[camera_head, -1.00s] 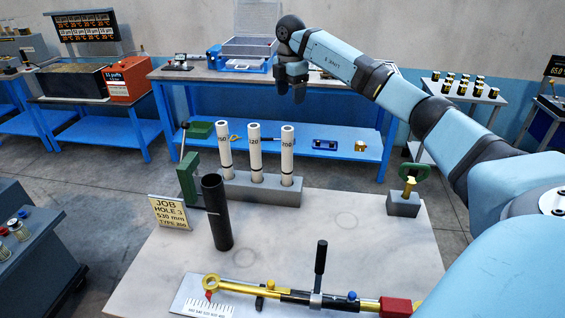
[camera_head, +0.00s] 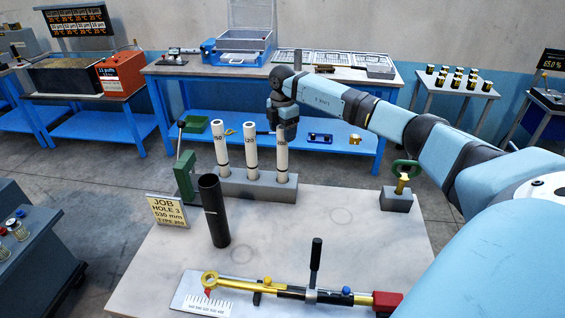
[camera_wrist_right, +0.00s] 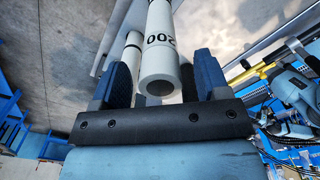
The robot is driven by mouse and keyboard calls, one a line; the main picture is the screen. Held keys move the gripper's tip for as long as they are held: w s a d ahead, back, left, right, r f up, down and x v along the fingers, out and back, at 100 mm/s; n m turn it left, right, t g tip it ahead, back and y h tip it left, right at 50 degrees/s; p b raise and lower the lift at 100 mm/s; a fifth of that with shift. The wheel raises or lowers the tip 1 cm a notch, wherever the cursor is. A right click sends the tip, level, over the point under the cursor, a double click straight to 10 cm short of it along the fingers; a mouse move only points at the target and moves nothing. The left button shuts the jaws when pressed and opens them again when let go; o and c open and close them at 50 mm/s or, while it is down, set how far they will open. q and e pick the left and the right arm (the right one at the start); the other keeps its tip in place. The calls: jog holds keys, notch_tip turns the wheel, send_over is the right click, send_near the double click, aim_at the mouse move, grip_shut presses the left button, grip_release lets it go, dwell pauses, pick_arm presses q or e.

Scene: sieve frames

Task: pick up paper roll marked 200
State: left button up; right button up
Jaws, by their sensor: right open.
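The white paper roll marked 200 (camera_head: 282,162) stands upright at the right end of a grey rack (camera_head: 230,186), beside rolls marked 120 (camera_head: 252,152) and 150 (camera_head: 221,150). My right gripper (camera_head: 284,124) is at the top of the 200 roll, pointing down, and covers part of its upper end. In the right wrist view the 200 roll (camera_wrist_right: 159,50) lies between the two spread fingers of my right gripper (camera_wrist_right: 160,74), with its mark showing and a gap on the right side. Another roll (camera_wrist_right: 125,62) shows behind the left finger. My left gripper is out of view.
A black tube (camera_head: 214,212) stands in front of the rack beside a job sign (camera_head: 167,211). A green-handled piece (camera_head: 396,198) stands on the table (camera_head: 330,225) at right. A yellow and black tool (camera_head: 290,291) lies in front. Blue benches stand behind.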

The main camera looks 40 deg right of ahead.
jog(key=shift+c, duration=0.7)
grip_shut()
jog(key=shift+r, duration=0.15)
